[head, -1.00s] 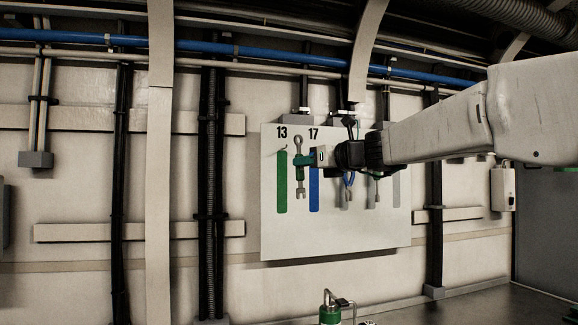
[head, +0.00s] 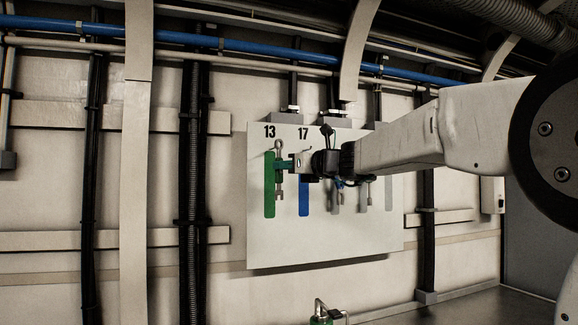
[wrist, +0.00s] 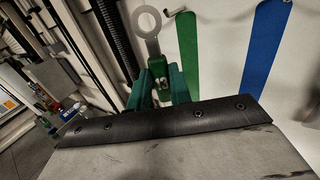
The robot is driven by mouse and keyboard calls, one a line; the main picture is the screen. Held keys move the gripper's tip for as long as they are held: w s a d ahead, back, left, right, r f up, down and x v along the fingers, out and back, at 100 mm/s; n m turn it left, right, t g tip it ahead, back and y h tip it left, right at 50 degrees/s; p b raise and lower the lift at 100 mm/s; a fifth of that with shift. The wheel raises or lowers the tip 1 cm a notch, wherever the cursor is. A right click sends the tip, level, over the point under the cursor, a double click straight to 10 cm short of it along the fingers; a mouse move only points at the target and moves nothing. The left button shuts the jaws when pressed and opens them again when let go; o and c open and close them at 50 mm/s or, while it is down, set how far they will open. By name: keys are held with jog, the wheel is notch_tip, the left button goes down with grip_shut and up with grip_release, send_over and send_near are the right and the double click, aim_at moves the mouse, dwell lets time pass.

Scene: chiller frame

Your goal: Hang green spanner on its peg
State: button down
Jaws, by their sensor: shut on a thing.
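The spanner (head: 279,189) is grey metal with a ring at its top and an open jaw at its bottom. It hangs upright in my gripper (head: 283,165), which is shut on its middle. The green strip (head: 269,205) under the number 13 is just left of the spanner. A small peg (wrist: 175,12) shows at the strip's top, right of the ring and apart from it. The depth gap cannot be told.
The white board (head: 330,240) also bears a blue strip (head: 304,198) under 17, and a grey spanner (head: 363,195) hangs further right, partly behind my arm. A green-bodied object (head: 321,317) stands below the board. Dark pipes (head: 193,180) run down the wall at left.

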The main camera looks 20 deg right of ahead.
jog(key=w+f, duration=0.1)
jog(key=w, duration=0.5)
jog(key=shift+w, duration=0.2)
dwell(0.4)
jog(key=shift+f, duration=0.15)
dwell(0.5)
jog(key=c, duration=1.2)
grip_release()
jog(key=shift+w, duration=0.1)
jog(key=v, duration=0.8)
